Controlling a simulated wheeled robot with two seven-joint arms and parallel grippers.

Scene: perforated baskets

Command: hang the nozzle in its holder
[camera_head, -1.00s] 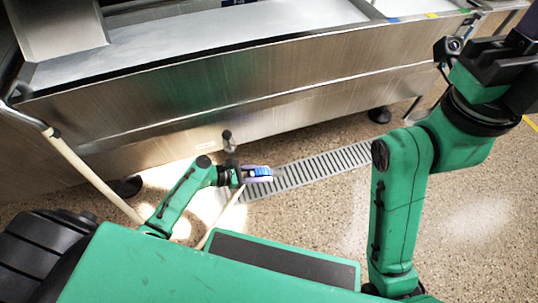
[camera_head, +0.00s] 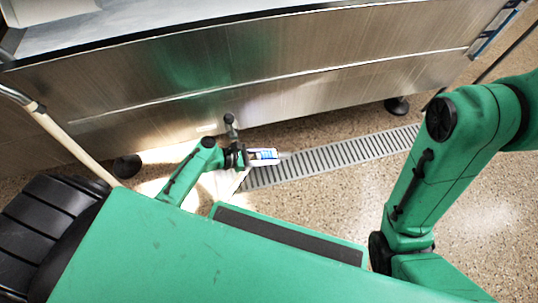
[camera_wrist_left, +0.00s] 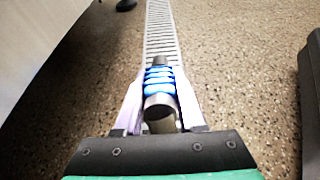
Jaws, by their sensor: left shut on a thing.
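My left gripper (camera_head: 264,156) is low over the floor in front of the steel counter. It is shut on the nozzle, whose blue ribbed grip (camera_wrist_left: 160,80) and grey metal tube show between the two pale fingers in the left wrist view. The nozzle points away from my wrist. A cream hose (camera_head: 75,145) runs down from a bent metal pipe at the left edge; a pale length also shows below the left gripper. I cannot pick out the holder in either view. My right arm leaves the picture at the right, and its gripper is out of view.
The long steel counter (camera_head: 300,85) spans the far side, on black feet (camera_head: 397,106). A slotted floor drain (camera_head: 335,158) runs beside the left gripper. The speckled floor (camera_head: 480,200) is open at the right. A dark block (camera_wrist_left: 311,95) stands at the right edge in the wrist view.

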